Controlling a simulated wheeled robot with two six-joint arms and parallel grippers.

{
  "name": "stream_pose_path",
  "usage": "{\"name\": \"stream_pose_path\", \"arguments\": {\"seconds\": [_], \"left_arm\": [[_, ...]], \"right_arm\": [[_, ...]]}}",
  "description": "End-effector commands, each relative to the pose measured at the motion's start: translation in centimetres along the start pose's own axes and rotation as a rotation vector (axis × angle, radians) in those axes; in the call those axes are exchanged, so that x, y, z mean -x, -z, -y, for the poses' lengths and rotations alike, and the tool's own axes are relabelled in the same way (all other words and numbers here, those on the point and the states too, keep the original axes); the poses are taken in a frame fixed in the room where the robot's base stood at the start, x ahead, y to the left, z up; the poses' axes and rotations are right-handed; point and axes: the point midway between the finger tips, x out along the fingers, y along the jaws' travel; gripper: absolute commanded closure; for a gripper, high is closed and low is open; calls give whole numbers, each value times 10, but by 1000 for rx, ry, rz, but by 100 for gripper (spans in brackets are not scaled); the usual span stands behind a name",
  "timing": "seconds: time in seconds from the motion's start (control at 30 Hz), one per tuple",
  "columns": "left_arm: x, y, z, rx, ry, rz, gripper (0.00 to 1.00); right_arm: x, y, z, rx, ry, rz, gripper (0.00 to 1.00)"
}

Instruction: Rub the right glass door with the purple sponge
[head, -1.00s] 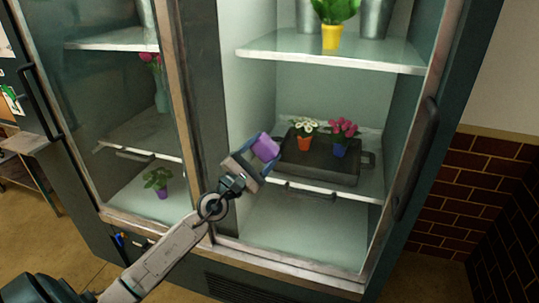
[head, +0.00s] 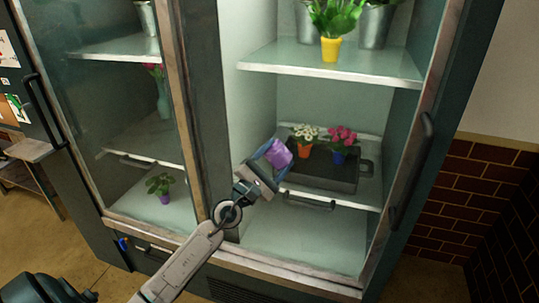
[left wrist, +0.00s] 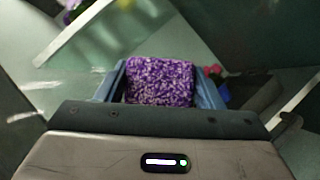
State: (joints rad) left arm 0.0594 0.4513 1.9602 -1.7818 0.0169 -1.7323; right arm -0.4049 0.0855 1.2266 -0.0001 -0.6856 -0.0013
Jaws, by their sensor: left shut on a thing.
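The purple sponge (head: 278,152) is held between the blue fingers of my left gripper (head: 272,158), in front of the right glass door. In the left wrist view the sponge (left wrist: 160,82) sits between both fingers of the left gripper (left wrist: 160,95), which is shut on it. The right glass door (head: 330,225) has a dark handle (head: 426,135) on its right side, and shelves show through it. I cannot tell whether the sponge touches the glass. My right gripper is not in view.
Behind the right door are a dark tray (head: 325,172) with small potted flowers and an upper shelf (head: 330,65) with a yellow pot (head: 331,48). The left glass door (head: 120,120) stands beside it. A brick wall (head: 480,200) is at the right.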

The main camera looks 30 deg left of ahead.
Motion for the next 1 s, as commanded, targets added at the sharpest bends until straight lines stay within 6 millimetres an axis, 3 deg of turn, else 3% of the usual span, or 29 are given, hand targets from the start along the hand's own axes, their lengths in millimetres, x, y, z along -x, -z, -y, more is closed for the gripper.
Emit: {"name": "stream_pose_path", "arguments": {"seconds": [1.0], "left_arm": [[-27,-38,46,2,-1,0,57]], "right_arm": [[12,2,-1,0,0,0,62]]}}
